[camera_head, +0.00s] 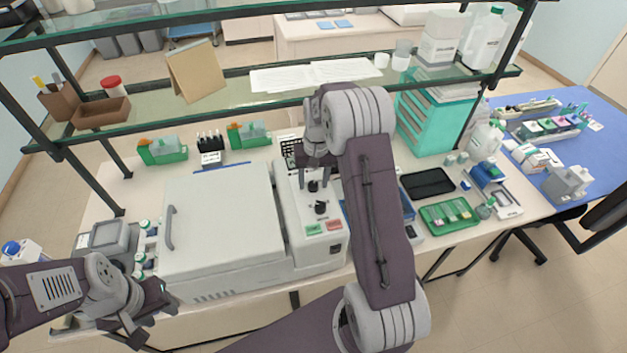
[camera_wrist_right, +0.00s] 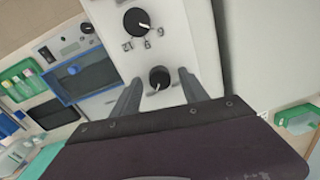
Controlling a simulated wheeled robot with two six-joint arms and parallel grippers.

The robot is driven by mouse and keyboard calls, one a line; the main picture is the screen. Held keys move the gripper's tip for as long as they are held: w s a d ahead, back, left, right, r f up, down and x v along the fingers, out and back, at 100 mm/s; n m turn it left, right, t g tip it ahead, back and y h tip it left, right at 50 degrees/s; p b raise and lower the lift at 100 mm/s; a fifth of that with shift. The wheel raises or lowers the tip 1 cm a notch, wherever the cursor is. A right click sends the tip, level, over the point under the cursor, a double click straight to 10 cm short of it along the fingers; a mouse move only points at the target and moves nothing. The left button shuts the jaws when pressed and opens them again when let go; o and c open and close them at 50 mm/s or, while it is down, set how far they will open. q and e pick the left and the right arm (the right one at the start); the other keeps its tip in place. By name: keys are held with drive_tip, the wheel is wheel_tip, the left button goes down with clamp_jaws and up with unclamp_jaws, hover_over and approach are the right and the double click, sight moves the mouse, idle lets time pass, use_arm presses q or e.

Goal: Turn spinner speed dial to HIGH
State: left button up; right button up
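The spinner's control panel (camera_head: 337,240) is the white strip right of the big lidded housing (camera_head: 225,215). It has two black dials. The farther dial (camera_head: 313,186) shows in the right wrist view (camera_wrist_right: 159,78) with a white pointer mark; its labels cannot be read. The nearer dial (camera_head: 320,207) has numbers beside it in the wrist view (camera_wrist_right: 137,21). My right gripper (camera_head: 317,172) is open, pointing down over the farther dial, its fingers (camera_wrist_right: 160,88) on either side; contact is unclear. My left gripper (camera_head: 148,317) looks open and empty at the table's front left.
Green (camera_head: 313,229) and red (camera_head: 333,225) buttons are at the panel's near end. A green tray (camera_head: 449,215) and a black pad (camera_head: 428,183) lie to the right. A glass shelf (camera_head: 240,100) runs behind. My right arm hides part of the bench right of the panel.

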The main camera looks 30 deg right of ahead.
sight(315, 183)
drive_tip(key=shift+w, duration=0.1)
wheel_tip(315, 183, up, 9)
drive_tip(key=b, duration=0.1)
drive_tip(key=shift+d, duration=0.25)
idle(0.5)
